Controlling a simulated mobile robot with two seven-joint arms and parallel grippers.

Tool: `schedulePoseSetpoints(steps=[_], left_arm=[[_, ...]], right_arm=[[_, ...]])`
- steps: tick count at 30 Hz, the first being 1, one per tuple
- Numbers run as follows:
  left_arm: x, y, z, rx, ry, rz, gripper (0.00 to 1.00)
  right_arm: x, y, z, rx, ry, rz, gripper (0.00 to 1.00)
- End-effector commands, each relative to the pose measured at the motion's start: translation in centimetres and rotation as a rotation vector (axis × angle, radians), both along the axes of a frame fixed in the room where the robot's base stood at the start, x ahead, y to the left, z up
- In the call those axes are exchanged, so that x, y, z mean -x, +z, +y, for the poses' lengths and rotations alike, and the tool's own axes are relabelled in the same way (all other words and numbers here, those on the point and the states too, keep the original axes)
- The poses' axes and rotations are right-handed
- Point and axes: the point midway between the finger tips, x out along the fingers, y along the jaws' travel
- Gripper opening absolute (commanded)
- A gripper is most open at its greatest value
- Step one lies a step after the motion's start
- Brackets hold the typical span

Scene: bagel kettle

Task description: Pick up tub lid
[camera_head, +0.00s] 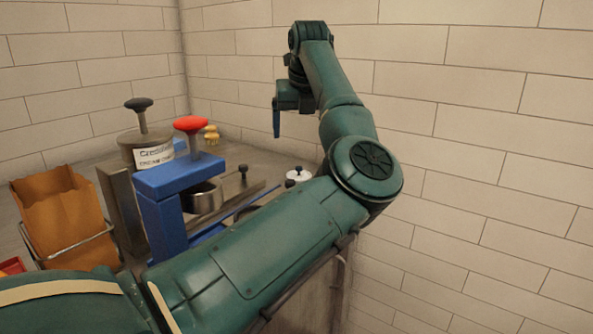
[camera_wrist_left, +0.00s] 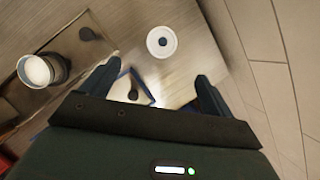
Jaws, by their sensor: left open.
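A small round white lid with a dark knob (camera_head: 299,175), which I take to be the tub lid, lies on the counter. In the left wrist view the white lid (camera_wrist_left: 153,46) is beyond my fingertips, near the middle. My left gripper (camera_wrist_left: 158,72) is open, with its two fingers apart and nothing between them touching either one. In the head view the left gripper (camera_head: 277,122) hangs above the counter, clear of the lid. My right gripper is not in view.
A blue stand (camera_head: 163,182) with a red knob, a labelled metal container (camera_head: 128,152) with a black knob, and an orange-brown bin (camera_head: 62,210) stand left. A metal pot (camera_head: 203,202) sits beside the stand. A tiled wall (camera_head: 470,130) bounds the right side.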

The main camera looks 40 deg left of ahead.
Motion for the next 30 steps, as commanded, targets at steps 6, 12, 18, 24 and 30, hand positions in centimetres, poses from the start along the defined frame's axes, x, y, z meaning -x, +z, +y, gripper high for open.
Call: schedulePoseSetpoints(steps=[6,12,18,24,30], left_arm=[[-0.8,-3.5,1.0,0.001,0.002,0.005,0.87],[-1.6,-6.4,2.0,0.001,-0.001,0.002,0.87],[-1.9,-7.5,2.3,0.001,0.000,0.002,0.87],[-2.6,-9.6,2.7,0.000,0.001,0.005,0.87],[-3.3,-12.0,3.4,0.001,0.002,0.002,0.87]], right_arm=[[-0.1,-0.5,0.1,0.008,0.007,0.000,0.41],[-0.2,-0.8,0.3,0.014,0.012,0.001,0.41],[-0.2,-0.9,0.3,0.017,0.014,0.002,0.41],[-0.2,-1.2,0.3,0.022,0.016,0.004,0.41],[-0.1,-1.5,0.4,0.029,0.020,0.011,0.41]])
